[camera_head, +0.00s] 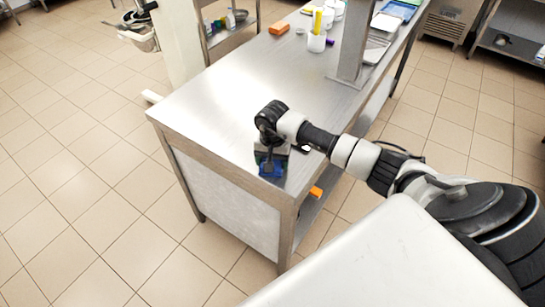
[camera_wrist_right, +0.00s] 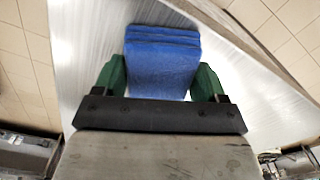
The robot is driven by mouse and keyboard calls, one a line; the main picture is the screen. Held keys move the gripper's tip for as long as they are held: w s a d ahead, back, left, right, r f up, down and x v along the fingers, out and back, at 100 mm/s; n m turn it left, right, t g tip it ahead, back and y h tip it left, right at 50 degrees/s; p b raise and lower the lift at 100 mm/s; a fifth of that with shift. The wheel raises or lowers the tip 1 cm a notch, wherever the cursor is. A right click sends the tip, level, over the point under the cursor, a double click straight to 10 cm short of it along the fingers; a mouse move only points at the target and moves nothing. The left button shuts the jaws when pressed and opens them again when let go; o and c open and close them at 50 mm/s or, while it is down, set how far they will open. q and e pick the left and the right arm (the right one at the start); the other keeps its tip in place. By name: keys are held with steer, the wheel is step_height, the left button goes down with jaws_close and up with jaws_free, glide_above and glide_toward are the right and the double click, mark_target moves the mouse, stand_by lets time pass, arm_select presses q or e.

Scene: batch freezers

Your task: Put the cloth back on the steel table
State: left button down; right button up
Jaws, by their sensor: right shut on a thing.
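The blue cloth (camera_wrist_right: 162,68), folded in layers, lies between the green fingers of my right gripper (camera_wrist_right: 160,82) in the right wrist view. My right gripper (camera_head: 268,166) is shut on it and points down over the near corner of the steel table (camera_head: 215,95) in the head view. Only a small part of the cloth (camera_head: 279,168) shows there beside the dark gripper. It is at or just above the tabletop; I cannot tell whether it touches. My left gripper is not in view.
An orange block (camera_head: 279,28) and a white cup (camera_head: 316,42) stand farther back on the table, near a steel post (camera_head: 354,45). The tabletop left of my gripper is clear. Another orange item (camera_head: 316,192) is on the lower shelf.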

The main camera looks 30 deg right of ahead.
steer(key=o, duration=0.8)
step_height(320, 180, up, 12)
steer(key=b, duration=0.4)
